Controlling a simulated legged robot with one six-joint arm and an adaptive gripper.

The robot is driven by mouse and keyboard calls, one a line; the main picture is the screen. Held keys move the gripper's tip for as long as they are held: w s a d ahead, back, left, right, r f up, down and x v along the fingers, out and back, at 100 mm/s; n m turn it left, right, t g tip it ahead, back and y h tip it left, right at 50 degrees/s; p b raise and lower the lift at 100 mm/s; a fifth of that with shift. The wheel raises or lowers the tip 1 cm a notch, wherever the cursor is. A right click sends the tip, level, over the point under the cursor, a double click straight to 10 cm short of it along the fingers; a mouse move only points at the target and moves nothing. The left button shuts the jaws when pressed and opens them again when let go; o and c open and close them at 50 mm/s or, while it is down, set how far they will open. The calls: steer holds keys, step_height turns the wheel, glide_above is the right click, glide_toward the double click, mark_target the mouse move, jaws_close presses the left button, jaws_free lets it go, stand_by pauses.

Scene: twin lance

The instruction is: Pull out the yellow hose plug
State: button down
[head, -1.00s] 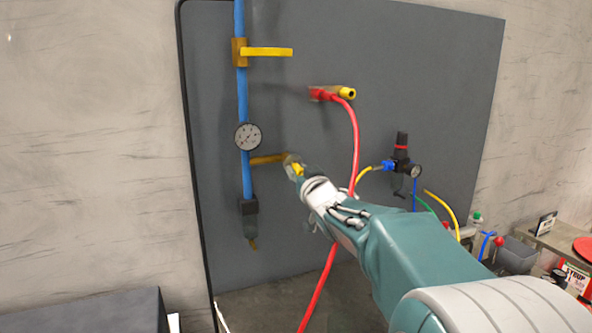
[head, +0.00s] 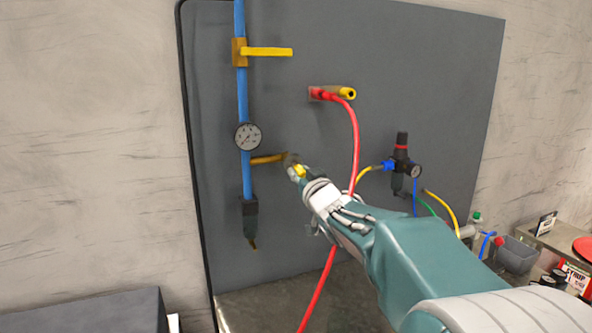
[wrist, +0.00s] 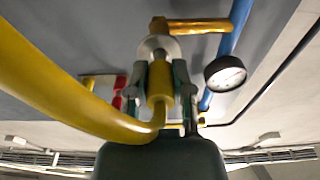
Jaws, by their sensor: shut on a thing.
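The yellow plug (wrist: 158,88) is between the two fingers of my gripper (wrist: 160,92) in the wrist view, and the fingers are shut on it. A thick yellow hose (wrist: 60,95) curves from the plug's near end to the left. Just beyond the plug are a pale metal ring (wrist: 158,46) and a brass fitting (wrist: 159,26) in line with it. Whether the plug is still seated there I cannot tell. In the head view, my gripper (head: 298,174) is at the end of the brass branch pipe (head: 268,159), with a bit of yellow plug (head: 299,170) showing.
The branch leaves a blue pipe (head: 243,90) with a gauge (head: 248,137) on a grey panel (head: 440,70). A red hose (head: 356,140) hangs close beside my arm. A yellow lever (head: 268,51) is above. A regulator (head: 400,160) with hoses stands to the right.

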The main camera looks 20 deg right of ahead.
steer(key=shift+s, duration=0.1)
steer(key=shift+s, duration=2.3)
